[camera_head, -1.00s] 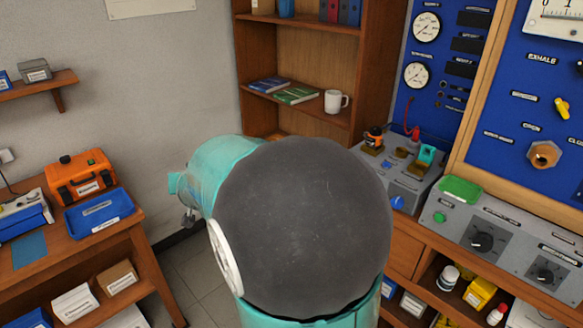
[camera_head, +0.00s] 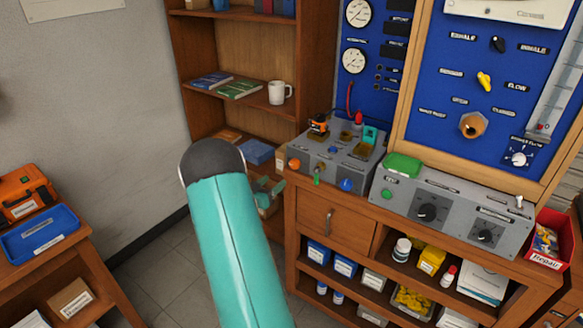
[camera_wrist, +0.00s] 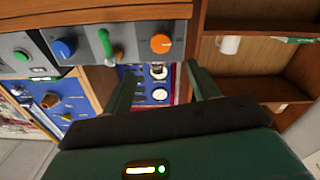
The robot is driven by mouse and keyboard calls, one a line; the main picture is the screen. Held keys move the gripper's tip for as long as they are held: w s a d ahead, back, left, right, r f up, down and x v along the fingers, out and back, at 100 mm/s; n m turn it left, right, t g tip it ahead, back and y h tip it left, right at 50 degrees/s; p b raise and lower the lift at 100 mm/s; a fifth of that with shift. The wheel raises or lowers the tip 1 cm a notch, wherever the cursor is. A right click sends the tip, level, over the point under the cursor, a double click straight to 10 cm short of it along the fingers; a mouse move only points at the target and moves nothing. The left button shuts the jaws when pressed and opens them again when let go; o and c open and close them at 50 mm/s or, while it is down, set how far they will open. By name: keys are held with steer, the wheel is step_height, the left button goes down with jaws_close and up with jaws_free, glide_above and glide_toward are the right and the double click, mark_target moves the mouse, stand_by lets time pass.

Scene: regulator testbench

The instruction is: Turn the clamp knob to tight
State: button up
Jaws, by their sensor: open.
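No label that I can read marks the clamp knob, so I cannot tell which knob it is. A grey bench unit (camera_head: 326,166) has an orange knob (camera_head: 295,164), a green lever (camera_head: 317,174) and a blue knob (camera_head: 346,184) on its front. In the wrist view, the orange knob (camera_wrist: 161,43), green lever (camera_wrist: 105,45) and blue knob (camera_wrist: 64,48) show upside down near the top. My gripper (camera_wrist: 163,64) is open, its two fingers apart with nothing seen between them. The fingers are below the orange knob in that picture and look clear of it.
A grey box with black dials (camera_head: 455,212) and a green tray (camera_head: 402,166) stands to the right. A blue panel (camera_head: 490,100) with a yellow knob (camera_head: 485,81) and a brass fitting (camera_head: 473,125) is behind. A bookshelf (camera_head: 160,60) holds a white mug (camera_head: 279,92).

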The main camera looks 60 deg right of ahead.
mark_target(293, 165)
steer(key=d, duration=0.4)
steer(key=s+d, duration=0.1)
steer(key=d, duration=0.6)
steer(key=shift+s+d, duration=0.4)
steer(key=c, duration=1)
